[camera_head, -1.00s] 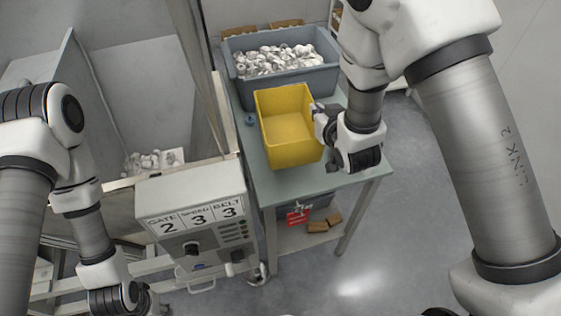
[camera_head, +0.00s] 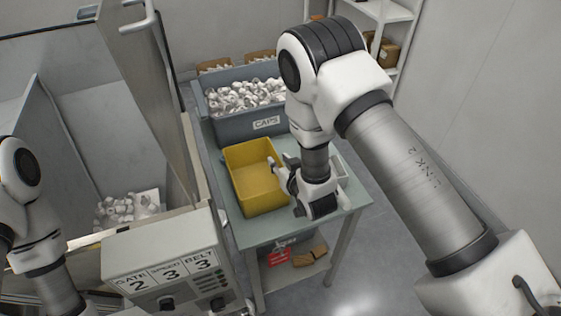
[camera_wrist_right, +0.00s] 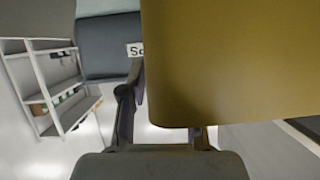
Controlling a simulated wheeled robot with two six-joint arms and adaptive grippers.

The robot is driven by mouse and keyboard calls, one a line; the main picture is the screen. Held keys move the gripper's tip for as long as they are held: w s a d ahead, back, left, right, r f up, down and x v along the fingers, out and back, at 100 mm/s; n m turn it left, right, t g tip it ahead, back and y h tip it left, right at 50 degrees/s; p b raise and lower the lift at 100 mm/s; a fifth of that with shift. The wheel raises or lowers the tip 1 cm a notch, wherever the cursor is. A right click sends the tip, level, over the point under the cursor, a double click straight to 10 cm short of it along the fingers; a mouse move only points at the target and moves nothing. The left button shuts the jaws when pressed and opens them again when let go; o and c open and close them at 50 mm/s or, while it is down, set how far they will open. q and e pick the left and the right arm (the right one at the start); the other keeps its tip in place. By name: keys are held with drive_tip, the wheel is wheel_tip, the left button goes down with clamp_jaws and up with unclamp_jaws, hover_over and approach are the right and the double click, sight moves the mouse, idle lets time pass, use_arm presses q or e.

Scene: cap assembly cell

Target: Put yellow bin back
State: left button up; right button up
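The yellow bin (camera_head: 258,196) stands upright and looks empty on the grey-green table (camera_head: 349,203), in front of the grey caps container. My right gripper (camera_head: 283,170) is at the bin's right side, close to its rim. In the right wrist view the bin's yellow wall (camera_wrist_right: 235,65) fills the upper right and hides most of one finger. The fingers of the right gripper (camera_wrist_right: 165,120) stand well apart there, so it looks open. Whether a finger touches the bin I cannot tell. My left gripper is out of view; only part of that arm shows at the left edge.
The grey caps container (camera_head: 228,127) full of white caps stands behind the bin. A control box (camera_head: 150,255) stands at front left, beside a tall walled machine. Shelves (camera_head: 385,12) stand at the back. Below the tabletop are a red tag and brown boxes (camera_head: 309,256).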

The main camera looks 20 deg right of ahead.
drive_tip(key=shift+f, duration=0.1)
drive_tip(key=shift+s+d, duration=0.1)
drive_tip(key=shift+s, duration=0.2)
drive_tip(key=a+r+v, duration=0.1)
drive_tip(key=v, duration=1)
drive_tip(key=s+d+f+g, duration=0.3)
drive_tip(key=s+f+g, duration=0.3)
drive_tip(key=s+f, duration=0.4)
drive_tip(key=s+d+f+g+h, duration=0.1)
drive_tip(key=s+d+f+g, duration=0.1)
drive_tip(key=s+f+g, duration=0.5)
drive_tip(key=s+f, duration=0.3)
drive_tip(key=s, duration=0.2)
drive_tip(key=shift+s+d+m, duration=0.3)
drive_tip(key=shift+d, duration=0.05)
